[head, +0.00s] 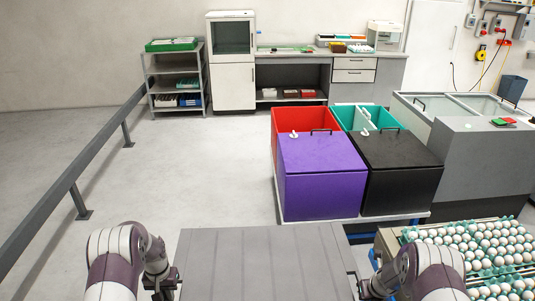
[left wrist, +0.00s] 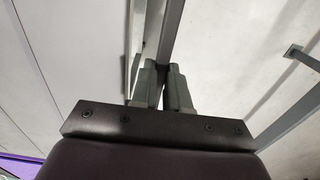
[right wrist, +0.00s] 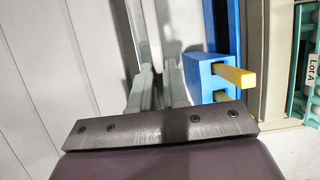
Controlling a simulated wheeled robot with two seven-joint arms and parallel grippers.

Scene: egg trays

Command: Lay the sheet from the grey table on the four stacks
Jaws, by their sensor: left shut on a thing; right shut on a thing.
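The grey sheet (head: 262,262) is a wide flat panel with faint lengthwise lines, at the bottom centre of the head view. My left gripper (head: 162,284) is at its left edge, shut on it; the fingers also show in the left wrist view (left wrist: 164,88). My right gripper (head: 364,288) is shut at its right edge, its fingers showing in the right wrist view (right wrist: 160,86). Ahead are four box-like stacks: purple (head: 322,172), black (head: 398,180), red (head: 283,124) and green (head: 375,116). I cannot tell whether the sheet touches a table beneath.
The stacks stand on a pale low base (head: 352,221). A grey rail (head: 70,180) runs along the left. A blue post (right wrist: 203,82) with a yellow bar is near my right gripper. Floor left of the stacks is clear.

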